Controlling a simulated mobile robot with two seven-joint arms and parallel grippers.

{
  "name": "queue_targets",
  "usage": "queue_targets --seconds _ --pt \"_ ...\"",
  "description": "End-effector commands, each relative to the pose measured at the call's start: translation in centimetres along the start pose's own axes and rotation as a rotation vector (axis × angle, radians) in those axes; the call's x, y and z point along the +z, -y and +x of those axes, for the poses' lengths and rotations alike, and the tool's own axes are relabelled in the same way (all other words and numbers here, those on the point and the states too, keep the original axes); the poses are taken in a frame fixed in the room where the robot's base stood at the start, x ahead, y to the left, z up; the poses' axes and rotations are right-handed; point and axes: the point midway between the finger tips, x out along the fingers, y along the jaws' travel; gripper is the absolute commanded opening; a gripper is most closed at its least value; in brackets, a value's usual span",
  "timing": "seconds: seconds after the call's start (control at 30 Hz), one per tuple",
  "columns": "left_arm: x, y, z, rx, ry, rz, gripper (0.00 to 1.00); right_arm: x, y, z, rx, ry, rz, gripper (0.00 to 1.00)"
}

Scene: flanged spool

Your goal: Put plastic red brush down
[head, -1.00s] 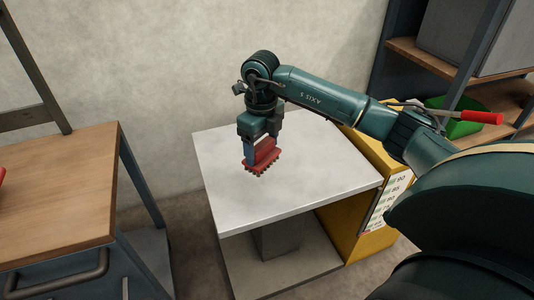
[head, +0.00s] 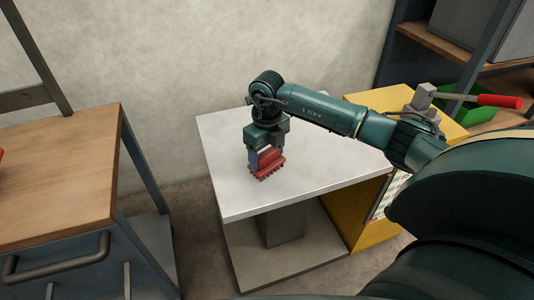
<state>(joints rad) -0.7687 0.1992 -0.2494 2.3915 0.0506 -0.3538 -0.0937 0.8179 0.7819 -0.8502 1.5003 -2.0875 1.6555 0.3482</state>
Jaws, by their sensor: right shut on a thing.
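The red plastic brush (head: 267,166) is at the white table (head: 325,168), bristles facing down. My right gripper (head: 265,158) is shut on the brush from above. The dark bristles are at or just above the tabletop; I cannot tell if they touch it. My left gripper is not in view.
A wooden workbench (head: 58,165) with a metal frame stands at the left, apart from the white table. A yellow cabinet (head: 370,225) adjoins the table on the right, with a red-handled tool (head: 495,101) above it. A green bin (head: 466,110) sits on the shelf behind. The white tabletop is otherwise clear.

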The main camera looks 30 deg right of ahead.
Motion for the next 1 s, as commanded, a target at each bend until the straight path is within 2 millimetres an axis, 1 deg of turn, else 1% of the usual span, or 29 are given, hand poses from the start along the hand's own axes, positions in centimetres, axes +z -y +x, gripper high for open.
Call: queue_targets --seconds 0.13,0.23,0.27,0.5,0.53,0.77,0.87,0.97,1.0 --pt "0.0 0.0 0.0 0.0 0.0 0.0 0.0 0.0 0.0 -0.1 0.0 0.001 0.0 0.49" --pt "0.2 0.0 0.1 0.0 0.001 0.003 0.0 0.0 0.0 0.2 0.0 0.001 0.0 0.49" --pt "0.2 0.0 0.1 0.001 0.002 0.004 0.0 0.0 0.0 0.2 0.0 0.0 0.0 0.71" --pt "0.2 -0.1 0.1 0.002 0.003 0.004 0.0 0.0 0.0 0.2 -0.001 0.0 0.0 0.91" --pt "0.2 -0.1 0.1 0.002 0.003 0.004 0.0 0.0 0.0 0.2 -0.001 0.0 0.0 0.92" --pt "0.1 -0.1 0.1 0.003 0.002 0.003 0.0 0.0 0.0 0.1 -0.001 0.0 0.0 0.92" --pt "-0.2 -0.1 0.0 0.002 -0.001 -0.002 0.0 0.1 0.0 -0.6 -0.001 0.002 0.0 0.92" --pt "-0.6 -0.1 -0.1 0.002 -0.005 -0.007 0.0 0.1 0.1 -2.2 -0.002 0.003 -0.001 0.92" --pt "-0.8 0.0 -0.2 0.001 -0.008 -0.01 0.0 0.1 0.0 -3.0 -0.001 0.005 -0.002 0.92"
